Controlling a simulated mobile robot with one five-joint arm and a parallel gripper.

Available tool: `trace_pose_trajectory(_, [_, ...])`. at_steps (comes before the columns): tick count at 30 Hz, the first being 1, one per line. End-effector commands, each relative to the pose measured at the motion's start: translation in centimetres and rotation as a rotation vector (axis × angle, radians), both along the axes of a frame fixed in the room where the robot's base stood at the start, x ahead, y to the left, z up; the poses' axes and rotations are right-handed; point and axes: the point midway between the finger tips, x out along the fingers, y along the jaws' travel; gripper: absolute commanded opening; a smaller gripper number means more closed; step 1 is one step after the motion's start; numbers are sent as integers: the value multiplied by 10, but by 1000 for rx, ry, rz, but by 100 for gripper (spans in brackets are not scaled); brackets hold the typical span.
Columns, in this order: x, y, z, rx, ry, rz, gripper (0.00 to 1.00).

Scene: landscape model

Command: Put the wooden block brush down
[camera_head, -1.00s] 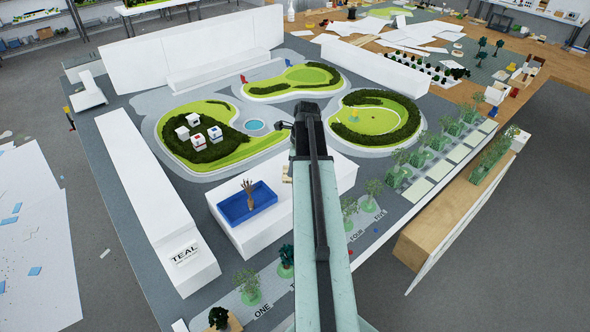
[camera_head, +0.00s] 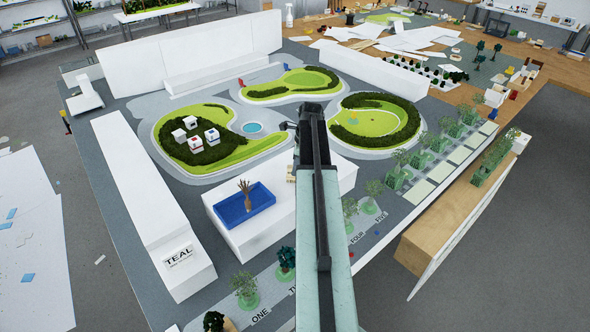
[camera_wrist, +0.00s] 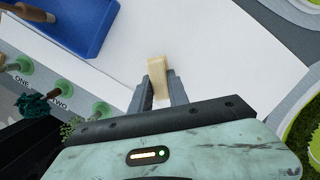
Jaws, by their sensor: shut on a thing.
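The wooden block brush (camera_wrist: 157,70) is a pale wooden block between the two grey fingers of my gripper (camera_wrist: 158,84) in the wrist view. My gripper is shut on it. The block lies over the white top of a long low slab (camera_wrist: 215,50); I cannot tell whether it touches that top. In the head view a small pale piece of the brush (camera_head: 290,173) shows at the left of my arm, above the white slab (camera_head: 262,228). My arm hides most of the gripper there. Any bristles are hidden.
A blue tray (camera_head: 232,214) with a brown bundle (camera_head: 246,187) sits on the slab left of the brush. It also shows in the wrist view (camera_wrist: 85,18). Green model trees (camera_head: 246,287) line the front. Green islands (camera_head: 375,122) lie beyond. Bare white top surrounds the gripper.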

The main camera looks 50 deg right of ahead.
Motion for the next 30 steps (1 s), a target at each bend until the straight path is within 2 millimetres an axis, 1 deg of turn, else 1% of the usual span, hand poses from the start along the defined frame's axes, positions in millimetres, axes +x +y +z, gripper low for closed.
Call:
trace_pose_trajectory(2, [0, 0, -4, 0, 0, 0, 0])
trace_pose_trajectory(3, [0, 0, -2, 0, 0, 0, 32])
trace_pose_trajectory(4, [0, 0, -2, 0, 0, 0, 40])
trace_pose_trajectory(5, [0, 0, -2, 0, 0, 0, 43])
trace_pose_trajectory(14, [1, 1, -2, 0, 0, 1, 43])
trace_pose_trajectory(17, [1, 1, 3, 0, 0, 1, 43])
trace_pose_trajectory(19, [0, 0, 10, 0, 0, 1, 43])
trace_pose_trajectory(23, [-3, -2, 30, 0, 0, 1, 43])
trace_pose_trajectory(30, [-10, -7, 86, 0, 0, 2, 43])
